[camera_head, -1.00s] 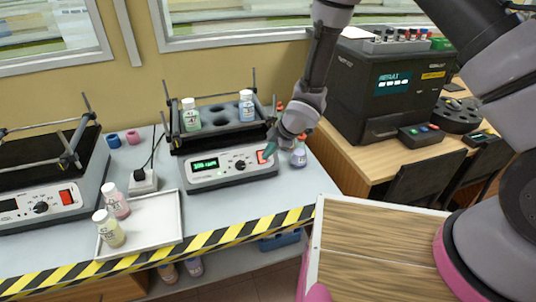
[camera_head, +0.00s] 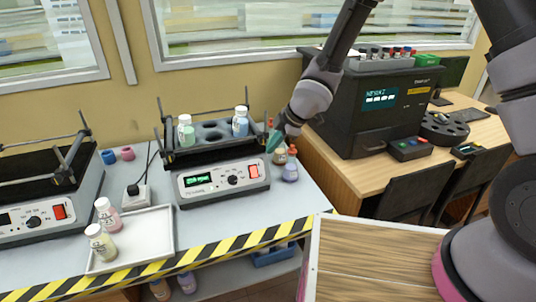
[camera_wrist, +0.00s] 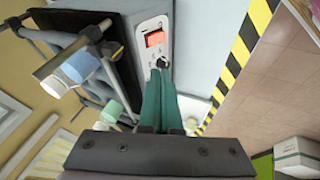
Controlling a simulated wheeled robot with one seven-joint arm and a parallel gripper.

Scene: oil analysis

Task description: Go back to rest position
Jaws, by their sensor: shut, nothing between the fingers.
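My gripper (camera_head: 274,141) is shut and empty. In the head view it hangs just above and right of the front shaker device, near its red switch. Its green fingers (camera_wrist: 165,105) lie together in the wrist view, apart from the control panel. The shaker device (camera_head: 222,180) has a lit green display, a knob and a red switch (camera_head: 254,171). The switch also shows in the wrist view (camera_wrist: 155,39). Two bottles, one green (camera_head: 186,131) and one blue (camera_head: 240,122), stand in its rack.
A white tray (camera_head: 150,245) holds two bottles at the left. Another shaker (camera_head: 40,215) stands at the far left. Several bottles (camera_head: 290,165) stand right of the front shaker. A black analyser (camera_head: 375,105) sits on the wooden desk. Striped tape marks the bench's front edge.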

